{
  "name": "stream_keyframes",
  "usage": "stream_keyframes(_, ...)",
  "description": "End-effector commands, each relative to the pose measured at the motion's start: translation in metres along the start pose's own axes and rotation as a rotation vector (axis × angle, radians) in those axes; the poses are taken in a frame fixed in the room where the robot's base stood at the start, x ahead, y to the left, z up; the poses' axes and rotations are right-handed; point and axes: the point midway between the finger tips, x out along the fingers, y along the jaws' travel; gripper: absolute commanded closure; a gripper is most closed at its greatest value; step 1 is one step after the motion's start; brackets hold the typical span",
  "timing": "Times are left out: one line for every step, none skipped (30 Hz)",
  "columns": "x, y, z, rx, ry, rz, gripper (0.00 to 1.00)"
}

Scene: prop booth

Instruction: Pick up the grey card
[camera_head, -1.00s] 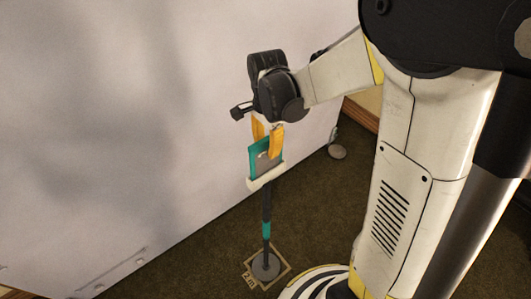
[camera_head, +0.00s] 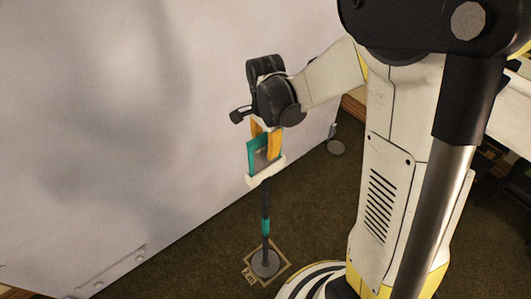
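The grey card (camera_head: 259,158) has a grey face with a teal border. It stands upright in a white ledge (camera_head: 266,173) on top of a thin dark stand (camera_head: 265,210) with a teal band. My gripper (camera_head: 265,140) points down over the card with two orange fingers. One finger is in front of the card's upper part, and the other goes down behind its top edge. A gap shows between the fingers, so they look open around the card. The far fingertip is hidden, and contact cannot be seen.
The stand's round base (camera_head: 265,263) sits inside a marked square on the dark carpet. A large pale panel (camera_head: 110,120) stands close on the left. Carpet around the stand is clear.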

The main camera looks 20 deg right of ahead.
Motion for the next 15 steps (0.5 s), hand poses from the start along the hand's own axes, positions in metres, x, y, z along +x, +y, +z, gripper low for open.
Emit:
stream_keyframes(0.0011, 0.0, 0.0, 0.0, 0.0, 0.0, 0.66)
stream_keyframes(0.0013, 0.0001, 0.0, 0.0, 0.0, 0.0, 0.66)
stream_keyframes(0.0014, 0.0001, 0.0, 0.0, 0.0, 0.0, 0.66)
stream_keyframes(0.0014, 0.0, 0.0, 0.0, 0.0, 0.0, 0.66)
stream_keyframes(0.0014, 0.0001, 0.0, 0.0, 0.0, 0.0, 0.66)
stream_keyframes(0.0013, 0.0001, 0.0, 0.0, 0.0, 0.0, 0.66)
stream_keyframes(0.0012, 0.0001, 0.0, 0.0, 0.0, 0.0, 0.66)
stream_keyframes(0.0011, 0.0, 0.0, 0.0, 0.0, 0.0, 0.66)
stream_keyframes(0.001, 0.0, 0.0, 0.0, 0.0, 0.0, 0.66)
stream_keyframes(0.001, 0.0, 0.0, 0.0, 0.0, 0.0, 0.66)
stream_keyframes(0.001, 0.0, 0.0, 0.0, 0.0, 0.0, 0.66)
stream_keyframes(0.001, 0.0, 0.0, 0.0, 0.0, 0.0, 0.73)
stream_keyframes(0.001, 0.0, 0.0, 0.0, 0.0, 0.0, 0.82)
stream_keyframes(0.001, 0.0, 0.0, 0.0, 0.0, 0.0, 0.91)
stream_keyframes(0.001, 0.0, 0.0, 0.0, 0.0, 0.0, 1.0)
